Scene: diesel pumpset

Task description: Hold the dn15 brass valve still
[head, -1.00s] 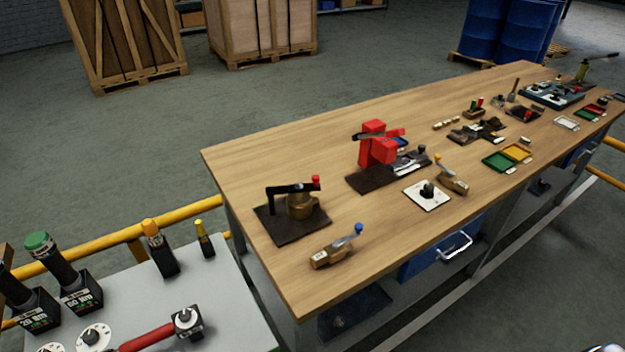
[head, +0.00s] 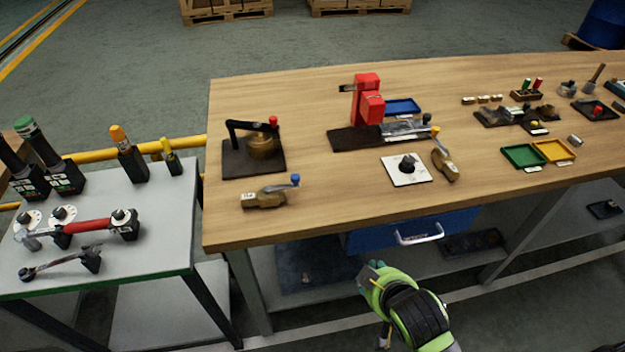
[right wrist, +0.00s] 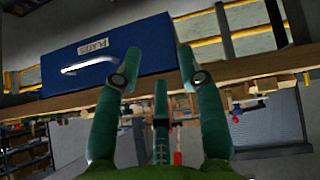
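Two brass valves lie on the wooden workbench (head: 310,140). One brass valve with a blue-tipped lever (head: 265,197) is near the front left corner. The other brass valve, with a yellow-tipped lever (head: 446,165), is beside a white plate. I cannot read which one is dn15. My right gripper (head: 369,277) is in front of the bench, below the top, near the blue drawer and apart from both valves. In the right wrist view the right gripper's green fingers (right wrist: 159,62) are spread with nothing between them. My left gripper is not in view.
The blue drawer (head: 412,230) has a pale handle and also shows upside down in the right wrist view (right wrist: 105,55). A black-levered fixture (head: 254,150), a red press (head: 367,102) and a white plate with a black knob (head: 405,170) stand near the valves. A grey tool table (head: 150,235) stands left.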

